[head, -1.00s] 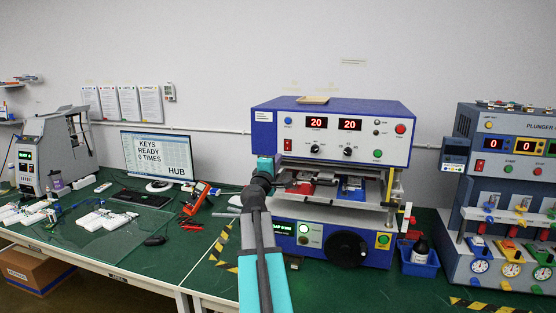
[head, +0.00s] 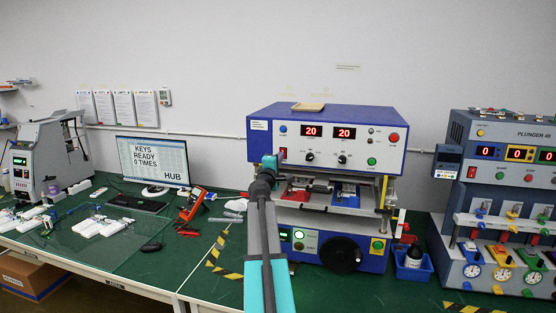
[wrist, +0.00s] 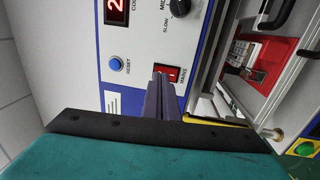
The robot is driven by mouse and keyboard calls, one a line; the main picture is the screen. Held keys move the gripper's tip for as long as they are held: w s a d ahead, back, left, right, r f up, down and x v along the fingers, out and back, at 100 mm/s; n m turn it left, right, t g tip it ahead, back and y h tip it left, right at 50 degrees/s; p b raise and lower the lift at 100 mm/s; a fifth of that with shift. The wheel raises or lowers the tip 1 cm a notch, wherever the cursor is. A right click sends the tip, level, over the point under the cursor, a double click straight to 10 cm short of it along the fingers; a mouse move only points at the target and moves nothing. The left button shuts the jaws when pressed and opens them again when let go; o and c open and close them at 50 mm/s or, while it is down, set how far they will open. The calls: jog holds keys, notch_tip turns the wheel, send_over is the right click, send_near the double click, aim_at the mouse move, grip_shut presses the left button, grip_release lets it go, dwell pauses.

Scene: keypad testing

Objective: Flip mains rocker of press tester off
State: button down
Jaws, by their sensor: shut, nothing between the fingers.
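The press tester (head: 330,118) is a blue and white machine with lit red "20" displays. Its red mains rocker (head: 283,153) is at the lower left of the white front panel. My gripper (wrist: 159,78) is shut and empty. Its narrow dark fingertips are right at the rocker and hide part of it. I cannot tell whether they touch it. In the head view my gripper (head: 277,157) is just below and left of the rocker.
A blue reset button (wrist: 116,62) is close by on the panel. The open press bay with red and blue fixtures (head: 346,196) lies to the right of my arm. A plunger tester (head: 500,160) stands at the right and a monitor (head: 153,160) at the left.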

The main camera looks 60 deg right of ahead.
jog(key=shift+p+x, duration=0.6)
jog(key=shift+x, duration=0.9)
jog(key=shift+d+b, duration=0.15)
jog(key=shift+b, duration=0.15)
jog(key=shift+r, duration=0.1)
jog(key=r+b+v, duration=0.3)
jog(key=v, duration=1)
jog(key=shift+a+b, duration=0.4)
jog(key=shift+a, duration=0.2)
jog(key=shift+r, duration=0.15)
